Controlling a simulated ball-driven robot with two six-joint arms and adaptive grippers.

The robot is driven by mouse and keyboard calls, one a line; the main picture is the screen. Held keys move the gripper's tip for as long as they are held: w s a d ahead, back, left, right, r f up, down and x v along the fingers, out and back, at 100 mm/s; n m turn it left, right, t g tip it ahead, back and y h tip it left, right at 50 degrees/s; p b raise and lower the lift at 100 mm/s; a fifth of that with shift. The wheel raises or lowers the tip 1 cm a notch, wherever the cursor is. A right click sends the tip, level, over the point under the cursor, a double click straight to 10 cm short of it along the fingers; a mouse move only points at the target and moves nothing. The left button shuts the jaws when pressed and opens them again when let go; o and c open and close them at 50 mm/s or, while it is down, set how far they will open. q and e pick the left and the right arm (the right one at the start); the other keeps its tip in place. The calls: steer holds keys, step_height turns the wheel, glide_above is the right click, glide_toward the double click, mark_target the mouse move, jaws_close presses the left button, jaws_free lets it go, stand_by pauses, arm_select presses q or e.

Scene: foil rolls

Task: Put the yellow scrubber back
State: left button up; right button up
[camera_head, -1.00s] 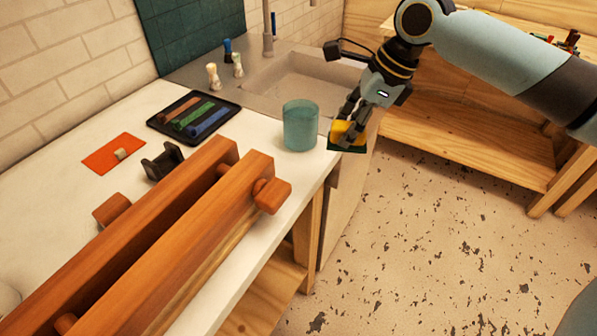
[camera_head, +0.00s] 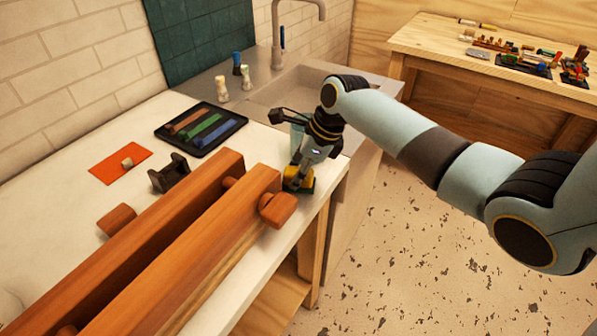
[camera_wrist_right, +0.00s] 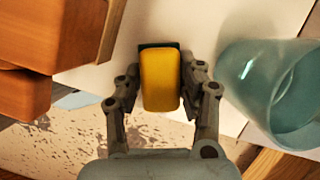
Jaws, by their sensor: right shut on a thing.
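The yellow scrubber (camera_head: 307,184) has a yellow body and a dark green face. My right gripper (camera_head: 299,178) is shut on it, at the right end of the white counter beside the wooden vise. In the right wrist view the scrubber (camera_wrist_right: 160,80) sits between the two fingers of my right gripper (camera_wrist_right: 160,88), with a dark edge showing at its far end. I cannot tell whether the scrubber touches the counter. My left gripper is not in view.
A teal glass (camera_wrist_right: 275,90) stands close to my right gripper, mostly hidden behind the arm in the head view. The orange-brown wooden vise (camera_head: 200,250) is on the other side. A black tray (camera_head: 201,129) of colored bars and an orange mat (camera_head: 120,163) lie farther back.

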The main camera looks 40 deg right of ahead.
steer(key=shift+f, duration=0.15)
steer(key=o, duration=1.1)
steer(key=shift+f, duration=0.1)
steer(key=v, duration=1.2)
steer(key=shift+p, duration=0.35)
